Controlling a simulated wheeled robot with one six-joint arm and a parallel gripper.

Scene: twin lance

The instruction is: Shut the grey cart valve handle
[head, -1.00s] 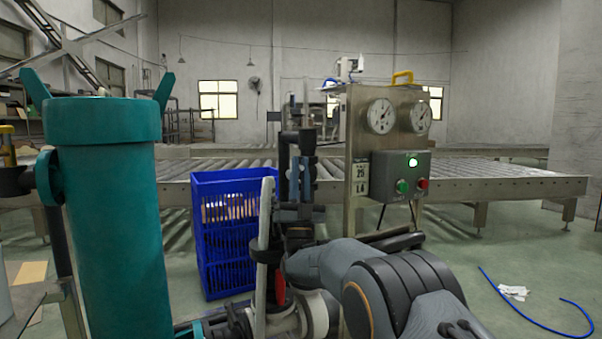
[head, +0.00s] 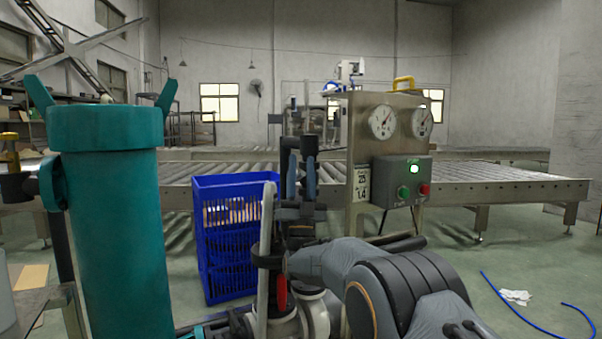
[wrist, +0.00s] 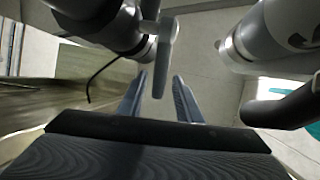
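A grey lever-like handle (wrist: 164,62) hangs from silver pipe fittings (wrist: 118,22) in the wrist view. Its lower end lies in line with the gap between my fingers. My gripper (wrist: 160,78) is open, with one finger on each side of that gap. I see no clear contact with the handle, and the depth between them is hard to judge. In the head view my gripper (head: 299,150) points upward right of the blue crate. I cannot pick out the handle for sure there.
A large teal cylinder (head: 115,230) stands close on the left. A blue crate (head: 228,265) is behind my arm. A panel with gauges and a button box (head: 402,180) stands to the right, before a roller conveyor (head: 500,180). A silver cylinder (wrist: 275,35) fills the wrist view's upper right.

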